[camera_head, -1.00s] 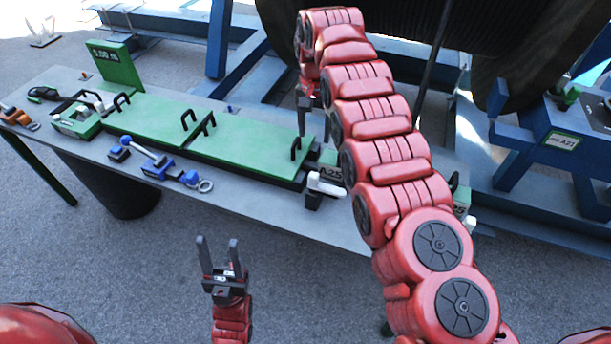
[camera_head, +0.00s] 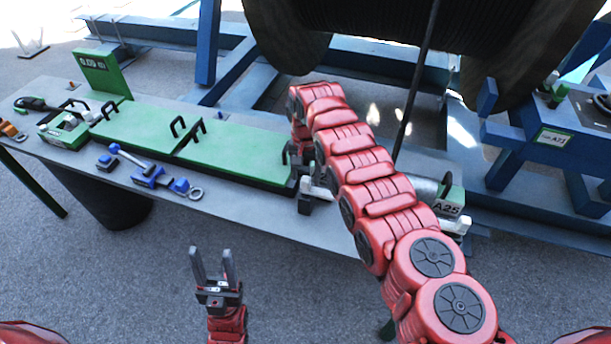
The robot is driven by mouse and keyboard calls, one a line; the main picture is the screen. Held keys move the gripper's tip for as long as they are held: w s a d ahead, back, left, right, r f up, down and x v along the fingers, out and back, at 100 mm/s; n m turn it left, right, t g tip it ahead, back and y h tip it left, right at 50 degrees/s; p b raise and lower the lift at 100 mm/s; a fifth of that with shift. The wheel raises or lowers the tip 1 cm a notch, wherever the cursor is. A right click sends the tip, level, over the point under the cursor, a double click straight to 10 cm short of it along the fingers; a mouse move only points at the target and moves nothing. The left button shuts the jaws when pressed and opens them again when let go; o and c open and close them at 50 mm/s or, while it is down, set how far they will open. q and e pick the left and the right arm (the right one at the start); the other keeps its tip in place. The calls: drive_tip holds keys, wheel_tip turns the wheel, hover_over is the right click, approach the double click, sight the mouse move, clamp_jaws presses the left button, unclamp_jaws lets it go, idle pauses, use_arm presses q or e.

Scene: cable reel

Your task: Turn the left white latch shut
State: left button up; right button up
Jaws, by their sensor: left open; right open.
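The left white latch (camera_head: 318,190) is at the right end of the green-covered bench, partly hidden behind my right arm. Its exact angle is hard to tell. My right gripper (camera_head: 300,180) points down right beside its left end, open; whether the fingers touch the latch cannot be told. A second white latch (camera_head: 457,226) shows to the right of my arm, below the green A25 block (camera_head: 449,200). My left gripper (camera_head: 216,256) is open and empty, pointing up in front of the bench, well away from the latches.
The grey bench (camera_head: 240,212) carries green covers (camera_head: 235,155) with black handles, a blue tool (camera_head: 150,172) and a green device (camera_head: 66,132). A green display (camera_head: 97,72) stands at its far left. A big cable reel (camera_head: 370,25) on a blue frame is behind. The floor in front is clear.

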wheel_tip(320, 180, down, 2)
drive_tip(key=shift+w+f, duration=0.1)
drive_tip(key=shift+f, duration=0.15)
drive_tip(key=shift+r, duration=0.1)
clamp_jaws()
idle(1.2)
